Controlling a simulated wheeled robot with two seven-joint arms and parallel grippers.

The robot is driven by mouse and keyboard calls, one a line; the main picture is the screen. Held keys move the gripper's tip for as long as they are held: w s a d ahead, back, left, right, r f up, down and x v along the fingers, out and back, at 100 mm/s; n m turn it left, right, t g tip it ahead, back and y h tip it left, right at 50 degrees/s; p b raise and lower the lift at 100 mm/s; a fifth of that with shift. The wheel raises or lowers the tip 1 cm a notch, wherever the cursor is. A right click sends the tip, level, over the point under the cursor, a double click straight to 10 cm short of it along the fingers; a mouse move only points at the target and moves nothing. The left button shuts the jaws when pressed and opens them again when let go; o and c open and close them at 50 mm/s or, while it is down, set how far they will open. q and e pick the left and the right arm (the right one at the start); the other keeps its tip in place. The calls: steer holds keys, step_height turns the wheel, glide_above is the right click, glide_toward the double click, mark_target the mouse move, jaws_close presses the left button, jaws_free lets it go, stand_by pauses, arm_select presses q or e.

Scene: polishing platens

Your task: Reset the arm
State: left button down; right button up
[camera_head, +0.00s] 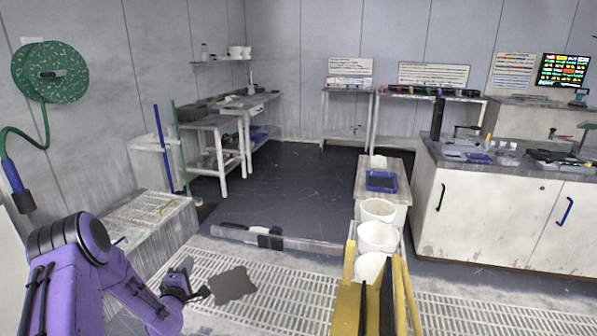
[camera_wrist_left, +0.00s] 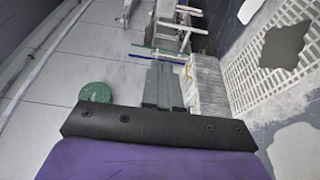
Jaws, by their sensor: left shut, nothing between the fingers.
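My left arm, purple with dark joints, comes in from the lower left in the head view. Its dark left gripper (camera_head: 190,284) is above the floor grating, with nothing seen in it. In the left wrist view the grey fingers (camera_wrist_left: 165,84) lie side by side, shut and empty. They point toward the white bench area and touch nothing that I can make out. My right gripper is not in view.
A dark flat patch (camera_head: 232,285) lies on the pale floor grating (camera_head: 290,290), beside the left gripper. A grated white platform (camera_head: 140,225) stands at left. White buckets (camera_head: 377,237) and a yellow frame (camera_head: 347,290) stand at right. The dark floor (camera_head: 300,190) beyond is clear.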

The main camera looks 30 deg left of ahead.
arm_select(q)
steer(key=s+d+f+m+g+h+p, duration=0.1)
steer(key=s+d+f+m+g+h, duration=0.2)
steer(key=d, duration=0.4)
steer(key=s+d+f+m+g+p, duration=0.1)
steer(key=d+f+m+g, duration=0.15)
steer(key=d+m, duration=0.35)
steer(key=s+d+f+m+g+h+p, duration=0.15)
steer(key=d+f, duration=0.25)
steer(key=d, duration=0.4)
steer(key=s+d+f+m+g+h+p, duration=0.1)
steer(key=s+d+m+g, duration=0.1)
steer(key=s+d, duration=0.4)
steer(key=s+d+f+m+g+h+p, duration=0.1)
steer(key=s+d+m, duration=0.4)
steer(key=s, duration=0.7)
steer(key=shift+s+d+f+g+p, duration=0.35)
steer(key=shift+d+f+g, duration=0.15)
steer(key=shift+d+g, duration=0.4)
